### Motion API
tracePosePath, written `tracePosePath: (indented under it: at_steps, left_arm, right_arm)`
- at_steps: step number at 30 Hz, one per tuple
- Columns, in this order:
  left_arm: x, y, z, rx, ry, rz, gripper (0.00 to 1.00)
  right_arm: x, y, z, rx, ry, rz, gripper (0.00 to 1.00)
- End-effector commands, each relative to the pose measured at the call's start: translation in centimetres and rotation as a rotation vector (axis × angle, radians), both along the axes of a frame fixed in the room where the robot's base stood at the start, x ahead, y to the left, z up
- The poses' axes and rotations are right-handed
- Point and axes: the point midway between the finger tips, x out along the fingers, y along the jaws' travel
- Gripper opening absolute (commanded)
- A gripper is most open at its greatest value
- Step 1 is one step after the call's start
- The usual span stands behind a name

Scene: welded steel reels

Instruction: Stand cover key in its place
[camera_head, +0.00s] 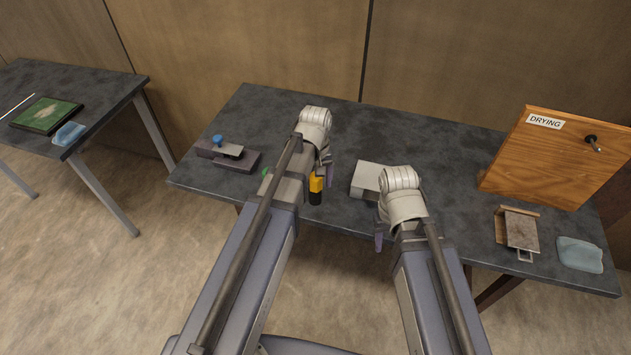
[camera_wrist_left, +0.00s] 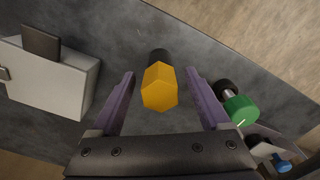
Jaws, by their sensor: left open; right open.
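A yellow hexagonal piece with a black end, which may be the cover key (camera_head: 316,184), is near the front edge of the long table. In the left wrist view the yellow piece (camera_wrist_left: 160,88) lies between the two spread fingers of my left gripper (camera_wrist_left: 160,76), with a gap on each side. In the head view my left gripper (camera_head: 326,174) is partly hidden by its own arm. My right gripper (camera_head: 380,238) is open at the front edge, mostly hidden by its wrist. The frames do not make clear which spot is the key's place.
A pale box (camera_head: 366,180) stands right of the yellow piece. A green-capped piece (camera_wrist_left: 238,108) and a dark clamp with a blue knob (camera_head: 228,154) are to the left. A wooden DRYING board (camera_head: 550,160), a metal plate (camera_head: 521,231) and a blue cloth (camera_head: 580,255) are at the right.

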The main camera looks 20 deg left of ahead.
Motion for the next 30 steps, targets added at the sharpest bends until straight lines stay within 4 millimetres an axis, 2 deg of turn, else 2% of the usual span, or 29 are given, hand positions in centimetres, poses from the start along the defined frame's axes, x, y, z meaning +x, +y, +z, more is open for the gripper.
tracePosePath:
  at_steps: [11, 17, 27, 30]
  left_arm:
    - [0.0, 0.0, 0.6, 0.000, 0.000, 0.000, 0.79]
    - [0.0, 0.0, 2.5, 0.000, 0.000, 0.000, 0.79]
    - [0.0, 0.0, 7.0, 0.000, 0.000, 0.000, 0.79]
    - [0.0, 0.0, 7.7, 0.000, 0.000, 0.000, 0.79]
  right_arm:
    - [0.0, 0.0, 0.6, 0.000, 0.000, 0.000, 0.50]
    - [0.0, 0.0, 2.5, 0.000, 0.000, 0.000, 0.50]
    - [0.0, 0.0, 7.0, 0.000, 0.000, 0.000, 0.50]
    - [0.0, 0.0, 7.7, 0.000, 0.000, 0.000, 0.50]
